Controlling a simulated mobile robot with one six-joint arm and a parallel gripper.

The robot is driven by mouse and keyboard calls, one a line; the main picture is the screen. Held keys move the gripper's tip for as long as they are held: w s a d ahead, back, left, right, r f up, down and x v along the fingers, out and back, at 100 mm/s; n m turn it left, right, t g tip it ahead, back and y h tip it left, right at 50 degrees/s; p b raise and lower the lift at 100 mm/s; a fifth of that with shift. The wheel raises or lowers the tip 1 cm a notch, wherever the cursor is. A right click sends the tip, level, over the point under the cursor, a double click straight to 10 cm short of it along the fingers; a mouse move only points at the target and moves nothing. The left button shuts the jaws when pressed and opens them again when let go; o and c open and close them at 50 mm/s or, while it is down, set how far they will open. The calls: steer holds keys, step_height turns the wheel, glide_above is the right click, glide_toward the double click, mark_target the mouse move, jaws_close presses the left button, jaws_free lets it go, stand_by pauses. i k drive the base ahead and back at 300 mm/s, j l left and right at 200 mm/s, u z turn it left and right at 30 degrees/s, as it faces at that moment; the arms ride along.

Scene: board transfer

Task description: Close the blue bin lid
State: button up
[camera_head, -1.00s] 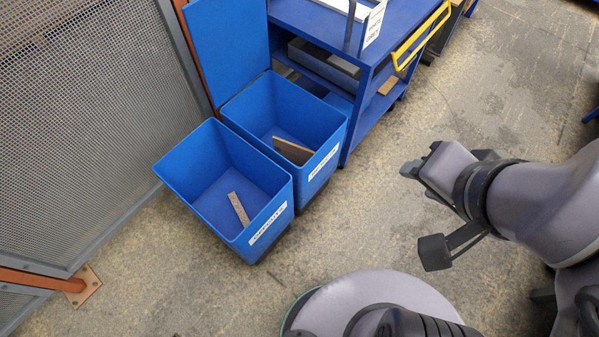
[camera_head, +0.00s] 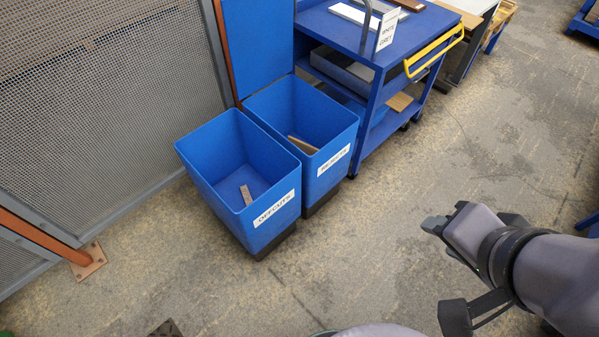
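Two blue bins stand side by side on the floor. The rear bin, labelled REJECTS (camera_head: 340,150), has a blue lid (camera_head: 257,45) standing upright and open at its back edge, and a brown board piece inside. The front bin, labelled OFFCUTS (camera_head: 222,180), is open at the top with a small brown strip in it; no lid shows on it. My gripper (camera_head: 432,225) is at the lower right, over the floor, well to the right of both bins and touching neither. Its fingers are too small and edge-on to tell whether they are open.
A blue cart (camera_head: 368,50) with a yellow handle (camera_head: 433,50) stands close behind and right of the bins. A mesh fence (camera_head: 90,80) with an orange post stands on the left. The concrete floor (camera_head: 330,260) before the bins is clear.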

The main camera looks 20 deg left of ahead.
mark_target(260, 32)
steer(key=i+u, duration=0.25)
steer(key=u, duration=0.15)
steer(key=i+u, duration=0.3)
steer(key=u, duration=0.15)
steer(key=i+u, duration=0.25)
steer(key=u, duration=0.15)
steer(key=i+l+u, duration=0.1)
steer(key=i+l, duration=0.25)
steer(key=i, duration=0.15)
steer(key=i+l+u, duration=0.15)
steer(key=i+l, duration=0.25)
steer(key=i, duration=0.1)
